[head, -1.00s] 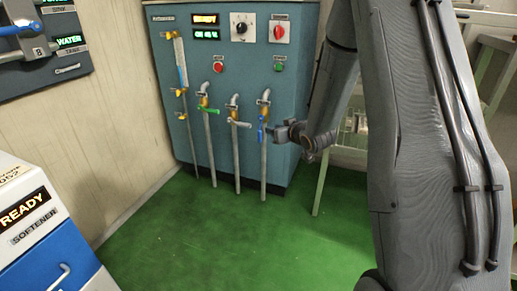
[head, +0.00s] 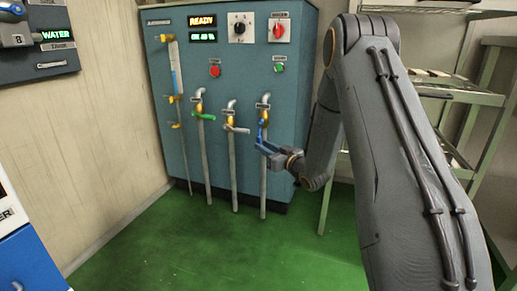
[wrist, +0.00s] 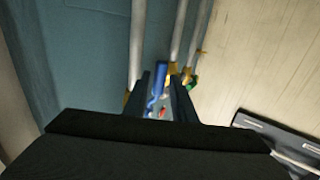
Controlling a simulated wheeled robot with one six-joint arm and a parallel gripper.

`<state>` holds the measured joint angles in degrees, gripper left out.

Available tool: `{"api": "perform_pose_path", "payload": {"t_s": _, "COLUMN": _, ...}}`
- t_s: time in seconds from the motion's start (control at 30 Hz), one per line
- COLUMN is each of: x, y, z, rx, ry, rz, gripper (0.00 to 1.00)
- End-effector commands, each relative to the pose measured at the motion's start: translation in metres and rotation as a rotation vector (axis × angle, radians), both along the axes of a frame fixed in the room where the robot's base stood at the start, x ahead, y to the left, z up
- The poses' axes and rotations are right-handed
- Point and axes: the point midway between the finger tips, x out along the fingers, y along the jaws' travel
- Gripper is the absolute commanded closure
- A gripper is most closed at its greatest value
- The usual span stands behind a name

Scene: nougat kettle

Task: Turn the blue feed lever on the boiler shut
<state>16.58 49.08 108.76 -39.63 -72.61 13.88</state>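The blue feed lever (head: 262,132) is on the rightmost pipe of the teal boiler (head: 180,65). It hangs roughly downward below its brass valve. My gripper (head: 268,149) is at the lever's lower end, reaching in from the right. In the wrist view the blue lever (wrist: 158,84) shows between my two fingers (wrist: 162,92), nearer the left one. A gap shows between the lever and the right finger, so the gripper looks open around it. I cannot tell whether the left finger touches the lever.
A green lever (head: 203,116) and a white lever (head: 237,129) sit on the neighbouring pipes to the left. A metal shelf rack (head: 460,95) stands right of the boiler. The green floor (head: 190,245) in front is clear. A blue-and-white softener cabinet (head: 30,262) is at lower left.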

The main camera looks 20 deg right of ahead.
Motion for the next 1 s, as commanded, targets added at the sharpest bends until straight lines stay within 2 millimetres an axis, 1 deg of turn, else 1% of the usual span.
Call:
{"api": "perform_pose_path", "payload": {"t_s": 0.03, "x": 0.009, "y": 0.003, "z": -0.002, "rx": -0.001, "ry": -0.004, "rz": 0.001, "gripper": 0.76}}
{"api": "perform_pose_path", "payload": {"t_s": 0.1, "x": 0.018, "y": 0.007, "z": -0.002, "rx": 0.0, "ry": -0.001, "rz": 0.001, "gripper": 0.76}}
{"api": "perform_pose_path", "payload": {"t_s": 0.23, "x": 0.03, "y": 0.011, "z": -0.002, "rx": 0.0, "ry": 0.0, "rz": -0.001, "gripper": 0.76}}
{"api": "perform_pose_path", "payload": {"t_s": 0.4, "x": 0.036, "y": 0.013, "z": 0.0, "rx": 0.001, "ry": 0.0, "rz": -0.001, "gripper": 0.76}}
{"api": "perform_pose_path", "payload": {"t_s": 0.63, "x": 0.036, "y": 0.014, "z": 0.0, "rx": 0.001, "ry": 0.0, "rz": -0.001, "gripper": 0.76}}
{"api": "perform_pose_path", "payload": {"t_s": 0.77, "x": 0.036, "y": 0.014, "z": 0.0, "rx": 0.001, "ry": 0.0, "rz": -0.001, "gripper": 0.98}}
{"api": "perform_pose_path", "payload": {"t_s": 0.8, "x": 0.036, "y": 0.014, "z": 0.0, "rx": 0.001, "ry": 0.0, "rz": -0.001, "gripper": 1.0}}
{"api": "perform_pose_path", "payload": {"t_s": 1.0, "x": 0.036, "y": 0.013, "z": 0.0, "rx": 0.0, "ry": 0.001, "rz": -0.001, "gripper": 1.0}}
